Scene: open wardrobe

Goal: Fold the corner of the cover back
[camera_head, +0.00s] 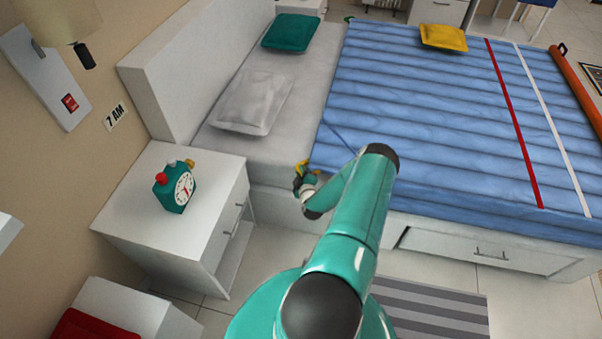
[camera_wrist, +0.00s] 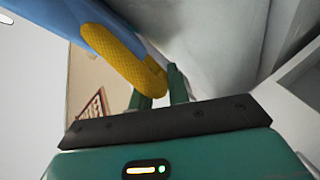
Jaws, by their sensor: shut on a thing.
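The blue quilted cover (camera_head: 430,110) lies over most of the bed, with a red and a white stripe on its right part. Its near-left corner carries a yellow textured tab, seen large in the wrist view (camera_wrist: 115,52) beside the blue cloth (camera_wrist: 82,14). My gripper (camera_head: 301,174) is at that corner, at the bed's near side. In the wrist view its two green fingers (camera_wrist: 160,88) are at the tab's end and shut on it. The exact contact is partly hidden by the tab. The cover looks flat elsewhere.
A grey pillow (camera_head: 252,101) and a green cushion (camera_head: 291,33) lie on the bare sheet at left. A yellow cushion (camera_head: 443,37) lies on the cover. A white nightstand (camera_head: 200,225) with a green alarm clock (camera_head: 178,190) stands close left of my gripper. A striped rug (camera_head: 430,312) lies in front.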

